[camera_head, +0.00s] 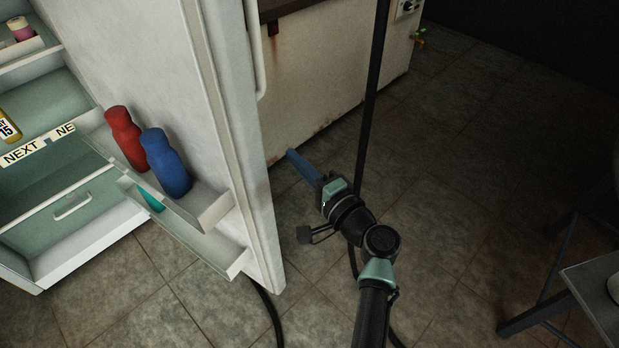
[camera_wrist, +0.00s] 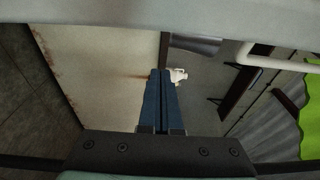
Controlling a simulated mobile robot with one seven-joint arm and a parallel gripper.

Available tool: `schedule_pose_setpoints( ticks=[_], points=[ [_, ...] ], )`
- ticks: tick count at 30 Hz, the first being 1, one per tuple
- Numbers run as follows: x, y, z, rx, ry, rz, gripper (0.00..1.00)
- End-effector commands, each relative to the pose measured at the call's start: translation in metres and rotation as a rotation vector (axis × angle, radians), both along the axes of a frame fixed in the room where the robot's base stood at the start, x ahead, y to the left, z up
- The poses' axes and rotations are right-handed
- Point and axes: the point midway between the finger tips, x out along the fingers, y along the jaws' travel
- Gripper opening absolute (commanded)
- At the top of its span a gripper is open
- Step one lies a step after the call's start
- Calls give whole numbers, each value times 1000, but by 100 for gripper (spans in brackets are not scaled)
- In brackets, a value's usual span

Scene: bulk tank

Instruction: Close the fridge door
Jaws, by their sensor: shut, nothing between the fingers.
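The white fridge door (camera_head: 237,150) stands wide open in the head view, with its shelved inner side facing left. Its pale bar handle (camera_head: 259,50) runs along the outer side near the top of the picture. My gripper (camera_head: 290,154) is to the right of the door, on its outer side, with blue fingers pointing up and left. In the wrist view my gripper (camera_wrist: 160,72) shows its fingers together, with nothing between them. I cannot tell whether the fingers touch the door. The open fridge body (camera_head: 40,215) is at the left, with shelves and a drawer.
A red bottle (camera_head: 126,138) and a blue bottle (camera_head: 166,163) stand on the door shelf. A rust-stained white tank or cabinet (camera_head: 335,75) stands behind my gripper. A grey table (camera_head: 597,290) is at lower right. Tiled floor between is mostly clear.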

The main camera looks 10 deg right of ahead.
Motion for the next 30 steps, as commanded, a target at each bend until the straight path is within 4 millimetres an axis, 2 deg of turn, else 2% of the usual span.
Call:
schedule_pose_setpoints(
  ticks=[4,15,30],
  points=[
    [25,13,-2,-1,0,2,0],
    [-3,38,0,-2,0,0,0],
    [-5,42,0,-2,0,0,0]
  ],
)
